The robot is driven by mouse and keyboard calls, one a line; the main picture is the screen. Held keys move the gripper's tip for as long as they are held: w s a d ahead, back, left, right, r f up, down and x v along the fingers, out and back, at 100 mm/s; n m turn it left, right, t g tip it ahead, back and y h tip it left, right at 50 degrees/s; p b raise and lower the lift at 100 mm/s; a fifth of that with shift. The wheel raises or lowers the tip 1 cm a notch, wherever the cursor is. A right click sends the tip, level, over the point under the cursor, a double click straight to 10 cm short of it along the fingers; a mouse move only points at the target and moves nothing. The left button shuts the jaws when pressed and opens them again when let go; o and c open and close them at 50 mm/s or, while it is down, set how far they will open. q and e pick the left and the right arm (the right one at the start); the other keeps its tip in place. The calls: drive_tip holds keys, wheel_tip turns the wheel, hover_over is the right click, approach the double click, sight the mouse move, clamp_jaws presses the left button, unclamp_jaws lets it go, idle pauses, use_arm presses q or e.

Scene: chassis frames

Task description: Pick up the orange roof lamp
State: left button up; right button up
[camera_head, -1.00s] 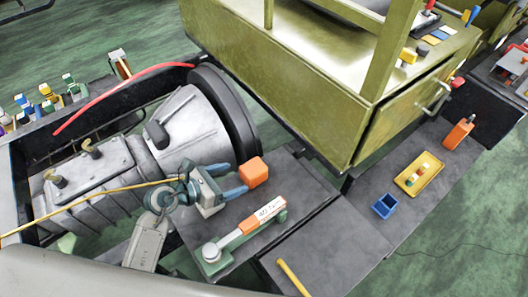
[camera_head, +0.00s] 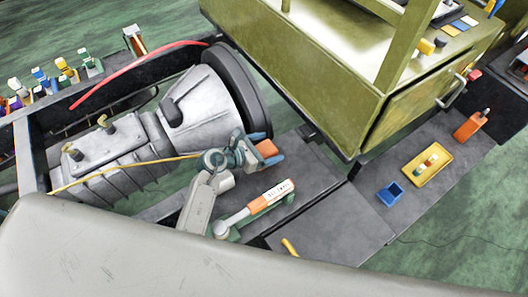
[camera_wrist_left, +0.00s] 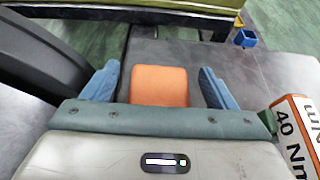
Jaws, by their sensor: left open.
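The orange roof lamp (camera_head: 267,148) is a small rounded orange block on the dark grey platform. It also shows in the left wrist view (camera_wrist_left: 160,84). My left gripper (camera_head: 268,150) is open, its blue fingers on either side of the lamp. In the left wrist view, both fingers of the gripper (camera_wrist_left: 158,86) stand apart from the lamp, with a visible gap on each side. The lower end of the lamp is hidden behind the gripper's palm. My right gripper is out of view.
An orange-and-white torque wrench (camera_head: 265,200), marked 40 Nm, lies close to the gripper. The grey engine (camera_head: 150,135) and its black ring are to the left. The olive cab (camera_head: 310,75) rises behind. A blue bin (camera_head: 391,193) and yellow tray (camera_head: 428,165) are at right.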

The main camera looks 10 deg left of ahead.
use_arm(q)
drive_tip(key=shift+w+d+f, duration=0.15)
drive_tip(key=shift+w, duration=0.05)
drive_tip(key=c, duration=1.3)
